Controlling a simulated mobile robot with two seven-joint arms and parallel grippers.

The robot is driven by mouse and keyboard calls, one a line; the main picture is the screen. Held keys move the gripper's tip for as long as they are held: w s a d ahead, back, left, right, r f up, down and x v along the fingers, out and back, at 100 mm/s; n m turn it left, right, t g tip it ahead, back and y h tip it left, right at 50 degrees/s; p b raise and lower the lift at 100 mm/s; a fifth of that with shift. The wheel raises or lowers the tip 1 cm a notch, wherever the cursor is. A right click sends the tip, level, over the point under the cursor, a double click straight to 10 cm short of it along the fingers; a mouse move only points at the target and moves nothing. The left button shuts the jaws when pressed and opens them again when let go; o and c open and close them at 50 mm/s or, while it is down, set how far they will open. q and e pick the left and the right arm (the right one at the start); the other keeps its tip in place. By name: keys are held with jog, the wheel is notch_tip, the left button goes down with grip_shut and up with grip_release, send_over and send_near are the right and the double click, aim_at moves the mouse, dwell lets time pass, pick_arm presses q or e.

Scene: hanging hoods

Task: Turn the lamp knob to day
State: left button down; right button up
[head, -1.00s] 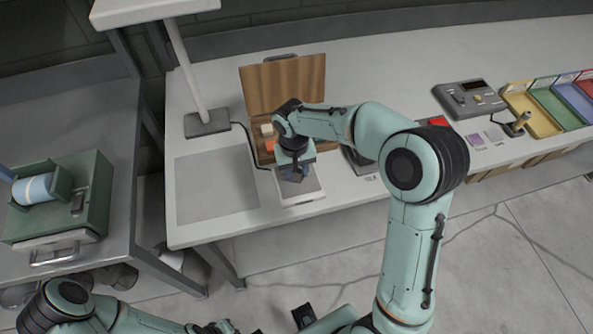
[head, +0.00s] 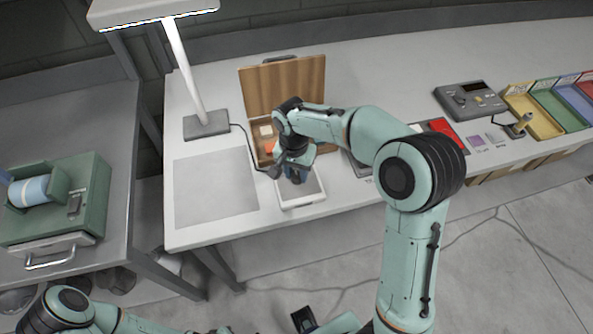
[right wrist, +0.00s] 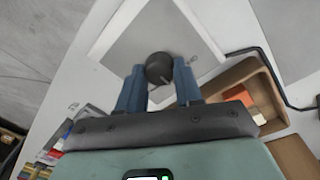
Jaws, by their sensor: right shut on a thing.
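The desk lamp has a grey base (head: 206,125), a white post and a long white head (head: 150,8) with a bright lower edge. My right gripper (head: 297,178) is low over the white-framed panel (head: 302,202) at the table's front. In the right wrist view its blue fingers (right wrist: 160,88) stand either side of a round black knob (right wrist: 158,67) with a pale mark, and are shut on it. The knob is hidden in the head view. I cannot read any setting label. My left arm shows at the bottom left; its gripper is not clearly visible.
An open wooden box (head: 284,88) stands just behind my right gripper. A black cord (head: 245,140) runs from the lamp base towards it. A grey mat (head: 215,188) lies left of the panel. A grey control box (head: 470,99) and coloured trays (head: 532,115) are to the right.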

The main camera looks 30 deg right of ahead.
aim_at(294, 174)
dwell(0.3)
jog(key=o, duration=1)
jog(key=shift+o, duration=0.2)
pick_arm(q)
jog(key=shift+w+r+p, duration=0.35)
jog(key=shift+r+p, duration=0.1)
jog(key=shift+r, duration=0.1)
jog(key=shift+w+r+p, duration=0.3)
jog(key=shift+r+p, duration=0.15)
jog(key=shift+r, duration=0.1)
pick_arm(e)
notch_tip(294, 174, up, 14)
jog(key=shift+w+a+f, duration=0.25)
